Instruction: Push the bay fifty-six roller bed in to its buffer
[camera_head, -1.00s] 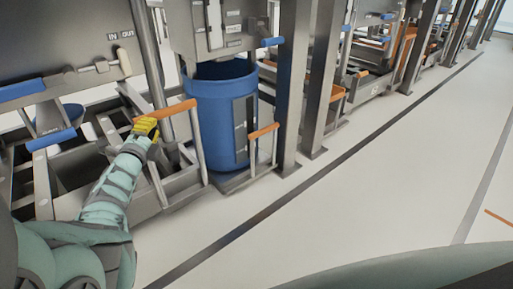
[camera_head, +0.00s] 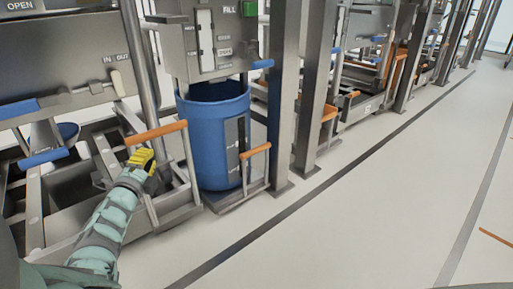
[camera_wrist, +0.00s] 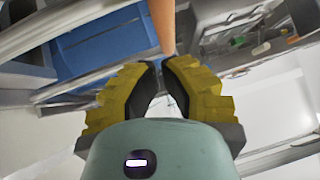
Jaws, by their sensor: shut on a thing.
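The orange handle (camera_head: 155,132) is a bar on two grey posts at the front of a low grey metal frame (camera_head: 172,210). I cannot read a bay number on it, and no rollers show clearly. My gripper (camera_head: 142,158), with yellow fingers, is at the left part of this handle, just below it in the head view. In the wrist view the orange handle (camera_wrist: 162,25) runs down to between the fingertips (camera_wrist: 161,66), which are shut on it; the exact contact is partly hidden by the fingers. A blue drum (camera_head: 212,145) stands upright just right of the handle.
A second orange handle (camera_head: 255,150) stands in front of the drum. Steel posts (camera_head: 308,85) rise right of the drum.

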